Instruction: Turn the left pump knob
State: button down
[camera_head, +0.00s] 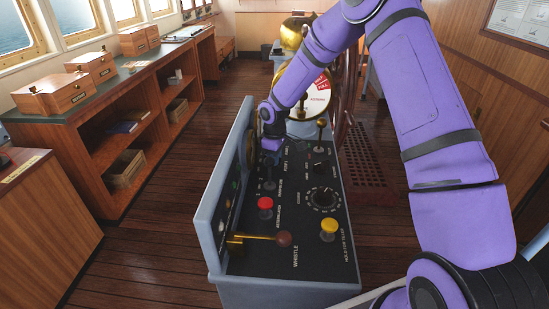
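The control console (300,262) has a black sloped top with knobs, buttons and white lettering. My purple arm reaches over its far end from the right. My gripper (270,150) points down at the far left part of the panel, near small white labels that are too small to read surely. The left pump knob cannot be made out; the wrist and gripper cover that area. Whether the gripper touches anything, or how its fingers stand, cannot be seen. A black knob (320,168) shows to the right of the gripper.
Nearer on the panel are a black handle (270,184), a red button (265,203), a dial knob (323,198), a yellow button (329,226) and a brass whistle lever (258,238). A brass telegraph (318,92) stands behind. Wooden floor (165,215) is clear at left.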

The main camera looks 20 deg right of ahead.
jog(key=shift+m, duration=1.2)
jog(key=c, duration=1.1)
grip_release()
jog(key=shift+c, duration=0.2)
jog(key=shift+r, duration=0.1)
notch_tip(320, 180, up, 11)
